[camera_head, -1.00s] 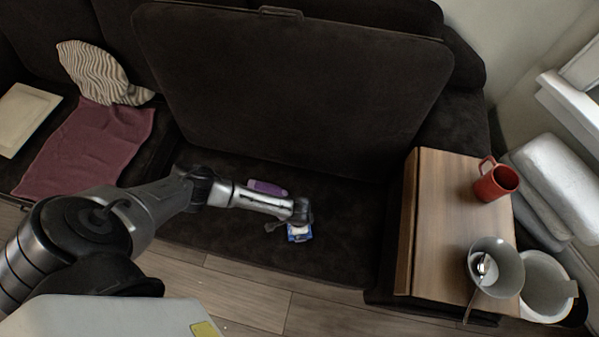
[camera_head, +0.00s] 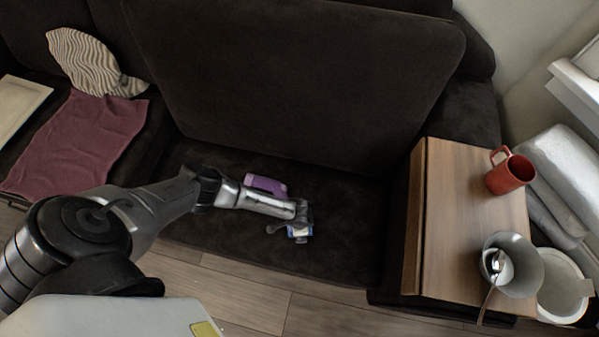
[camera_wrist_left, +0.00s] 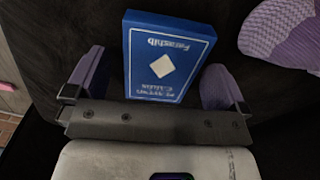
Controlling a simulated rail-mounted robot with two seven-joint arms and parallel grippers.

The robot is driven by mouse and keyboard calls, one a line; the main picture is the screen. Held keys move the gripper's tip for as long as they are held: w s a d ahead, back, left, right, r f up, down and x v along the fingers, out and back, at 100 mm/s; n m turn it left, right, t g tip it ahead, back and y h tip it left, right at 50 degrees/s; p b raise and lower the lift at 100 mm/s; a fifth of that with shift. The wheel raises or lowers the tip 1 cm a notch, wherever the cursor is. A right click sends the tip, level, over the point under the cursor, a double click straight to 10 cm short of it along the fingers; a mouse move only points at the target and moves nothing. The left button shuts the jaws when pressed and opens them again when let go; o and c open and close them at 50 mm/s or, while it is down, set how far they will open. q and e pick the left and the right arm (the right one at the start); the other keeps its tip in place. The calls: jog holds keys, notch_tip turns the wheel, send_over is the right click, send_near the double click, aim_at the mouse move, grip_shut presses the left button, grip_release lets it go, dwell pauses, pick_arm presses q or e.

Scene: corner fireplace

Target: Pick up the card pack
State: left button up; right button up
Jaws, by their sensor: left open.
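The card pack (camera_wrist_left: 168,58) is a blue box with white lettering and a white diamond. It lies on the dark sofa seat (camera_head: 345,215). In the left wrist view it sits between the two purple-padded fingers of my left gripper (camera_wrist_left: 152,72), with a gap on the left side and a narrow one on the right. In the head view my left gripper (camera_head: 300,228) is over the card pack (camera_head: 298,233) and hides most of it. The gripper is open. My right gripper is not in view.
A purple item (camera_head: 265,185) lies close behind the gripper on the seat; its ribbed surface shows in the wrist view (camera_wrist_left: 282,30). A wooden side table (camera_head: 455,240) at right holds a red mug (camera_head: 508,174) and a grey pot (camera_head: 518,268). The seat between is clear.

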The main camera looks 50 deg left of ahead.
pick_arm(q)
jog(key=c, duration=1)
jog(key=shift+r, duration=0.1)
jog(key=shift+c, duration=0.2)
